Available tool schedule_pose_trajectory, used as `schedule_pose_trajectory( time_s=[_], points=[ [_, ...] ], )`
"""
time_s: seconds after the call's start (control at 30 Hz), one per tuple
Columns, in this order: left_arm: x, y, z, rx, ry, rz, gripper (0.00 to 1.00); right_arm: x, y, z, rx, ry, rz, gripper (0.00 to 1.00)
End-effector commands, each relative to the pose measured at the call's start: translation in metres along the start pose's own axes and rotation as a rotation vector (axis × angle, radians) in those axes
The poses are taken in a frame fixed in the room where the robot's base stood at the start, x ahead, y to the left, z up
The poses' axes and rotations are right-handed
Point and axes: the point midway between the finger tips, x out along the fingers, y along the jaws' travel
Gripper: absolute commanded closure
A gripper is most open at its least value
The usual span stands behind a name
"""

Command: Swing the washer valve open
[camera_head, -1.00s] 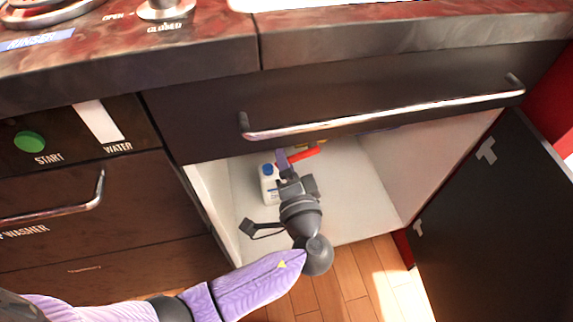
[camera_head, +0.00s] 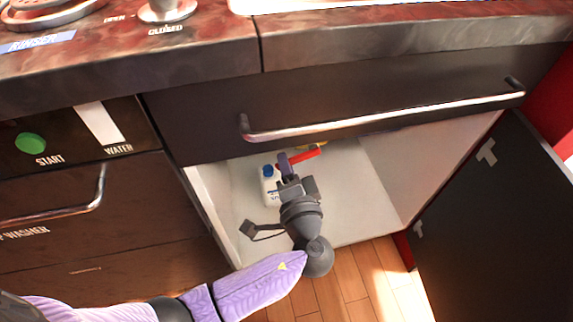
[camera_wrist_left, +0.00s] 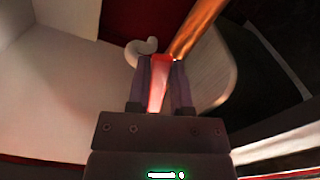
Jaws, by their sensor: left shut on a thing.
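The washer valve's red handle (camera_head: 308,157) shows inside the open cabinet under the drawer. In the left wrist view the red handle (camera_wrist_left: 158,82) runs between the two fingers, beside a copper pipe (camera_wrist_left: 198,28). My left gripper (camera_head: 285,163) reaches into the cabinet from the front and is shut on the handle; the left wrist view shows its fingers (camera_wrist_left: 159,85) on either side of it. The valve body is mostly hidden in the head view. My right gripper is in neither view.
A white bottle with a blue cap (camera_head: 270,185) stands just left of my gripper. The drawer with its metal handle (camera_head: 385,116) overhangs the opening. The cabinet door (camera_head: 490,220) stands open at right. The cabinet floor (camera_head: 365,205) is clear right of my gripper.

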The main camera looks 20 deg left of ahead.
Motion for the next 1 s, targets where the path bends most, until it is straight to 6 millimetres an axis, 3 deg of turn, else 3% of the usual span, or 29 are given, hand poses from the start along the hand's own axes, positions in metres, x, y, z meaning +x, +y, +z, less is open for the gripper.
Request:
schedule_pose_trajectory(
  time_s=[0.73,1.0],
  points=[
    [-0.001,0.001,0.0,0.004,0.0,0.002,1.0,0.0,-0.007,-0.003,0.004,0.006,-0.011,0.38],
    [-0.001,-0.023,-0.005,0.281,0.0,0.0,1.0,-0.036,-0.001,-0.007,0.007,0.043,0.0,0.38]
  ],
)
